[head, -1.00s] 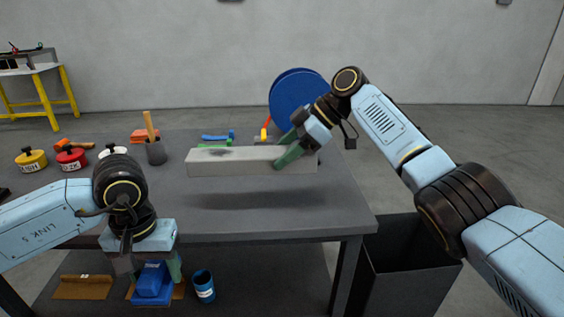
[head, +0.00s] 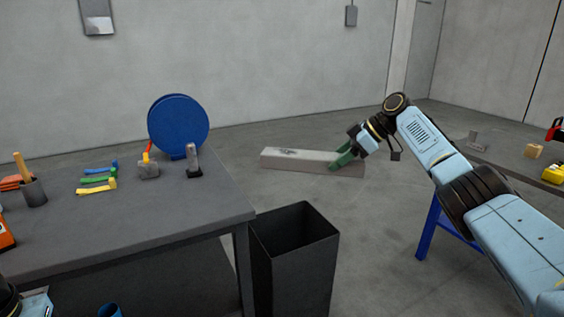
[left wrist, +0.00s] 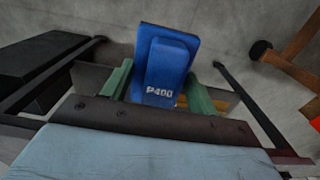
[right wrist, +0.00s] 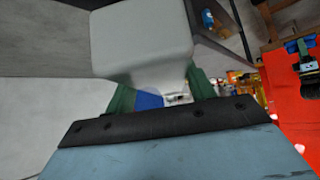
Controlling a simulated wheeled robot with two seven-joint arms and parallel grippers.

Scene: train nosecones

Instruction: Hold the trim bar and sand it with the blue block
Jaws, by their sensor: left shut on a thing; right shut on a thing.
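The trim bar (head: 300,158) is a long pale grey bar with a dark smudge on its top. My right gripper (head: 345,157) is shut on it near its right end and holds it level in the air, beyond the table's right edge. In the right wrist view the bar's rounded end (right wrist: 142,42) lies between the green fingers. My left gripper (left wrist: 158,88) is shut on the blue block (left wrist: 168,58), marked P400, in the left wrist view. In the head view the left gripper is out of frame; only a bit of its arm shows at the bottom left.
The dark table (head: 150,220) at left carries a blue disc (head: 178,125), coloured clips (head: 97,180) and a brush cup (head: 34,192). An open black bin (head: 293,260) stands beside it. A second table (head: 500,155) with blue legs is at right. Floor between is open.

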